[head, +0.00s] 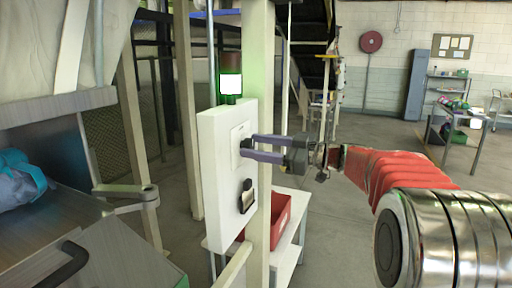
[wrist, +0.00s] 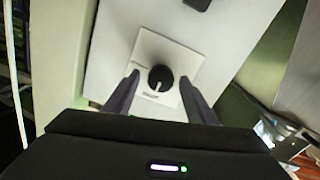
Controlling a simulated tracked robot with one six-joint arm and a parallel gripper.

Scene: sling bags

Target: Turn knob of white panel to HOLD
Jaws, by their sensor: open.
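The white panel (head: 214,180) is mounted on a post in the middle of the head view. Its black round knob (wrist: 160,77) sits on a pale square plate (wrist: 168,50) in the wrist view. A white mark on the knob points toward the bottom of the picture. Lettering on the plate is too small to read. My gripper (head: 248,147) is open in front of the panel, and its fingers mostly hide the knob in the head view. In the wrist view my gripper (wrist: 158,84) has one finger each side of the knob, with visible gaps.
A black fitting (head: 246,196) sits lower on the panel. A lamp (head: 231,84) with a green glow stands above it. A red bin (head: 281,215) rests on a white table behind the post. A metal shelf with a blue bag (head: 22,180) is at left. Open floor lies at right.

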